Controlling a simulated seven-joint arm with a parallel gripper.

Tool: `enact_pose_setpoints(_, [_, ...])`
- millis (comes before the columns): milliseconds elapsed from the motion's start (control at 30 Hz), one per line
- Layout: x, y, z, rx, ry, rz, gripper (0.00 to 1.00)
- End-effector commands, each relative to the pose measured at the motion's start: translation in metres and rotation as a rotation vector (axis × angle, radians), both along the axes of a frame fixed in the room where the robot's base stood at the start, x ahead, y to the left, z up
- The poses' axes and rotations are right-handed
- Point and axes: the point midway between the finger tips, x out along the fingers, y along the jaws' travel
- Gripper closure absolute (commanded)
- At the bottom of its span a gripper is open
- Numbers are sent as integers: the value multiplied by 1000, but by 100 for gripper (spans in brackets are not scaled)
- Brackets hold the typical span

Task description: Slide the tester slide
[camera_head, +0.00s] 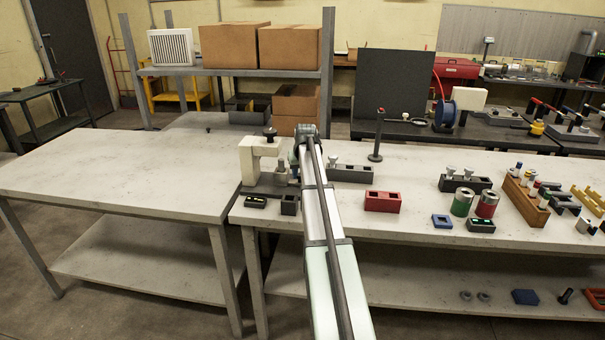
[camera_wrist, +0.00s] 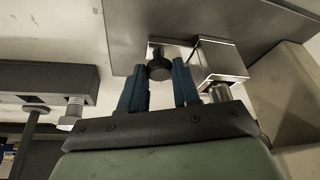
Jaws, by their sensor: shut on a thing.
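The tester (camera_head: 255,160) is a cream C-shaped frame with a black knob on top, on a dark base plate at the left end of the right bench. In the wrist view, its base plate (camera_wrist: 190,22) spans the top and the cream frame (camera_wrist: 290,90) is at the right. A dark round knob (camera_wrist: 159,67), apparently the tester slide's handle, sits between the blue fingertips of my gripper (camera_wrist: 161,76), which is shut on it. A shiny metal block (camera_wrist: 221,60) is just right of the fingers.
A grey block with pegs (camera_head: 350,172) stands right of my arm; a similar one (camera_wrist: 45,82) shows left in the wrist view. A red block (camera_head: 382,201) and a small dark tray (camera_head: 255,201) are near the front edge.

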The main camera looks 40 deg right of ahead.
Motion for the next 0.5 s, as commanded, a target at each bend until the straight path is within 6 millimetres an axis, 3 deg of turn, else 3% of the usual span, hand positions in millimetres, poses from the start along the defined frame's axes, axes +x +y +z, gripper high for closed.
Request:
enact_pose_setpoints(67, [0,0,0,-1,-2,0,100])
enact_pose_setpoints(100, [0,0,0,-1,-2,0,68])
enact_pose_setpoints(333, [0,0,0,0,-1,0,46])
enact_pose_setpoints(500, [0,0,0,0,-1,0,44])
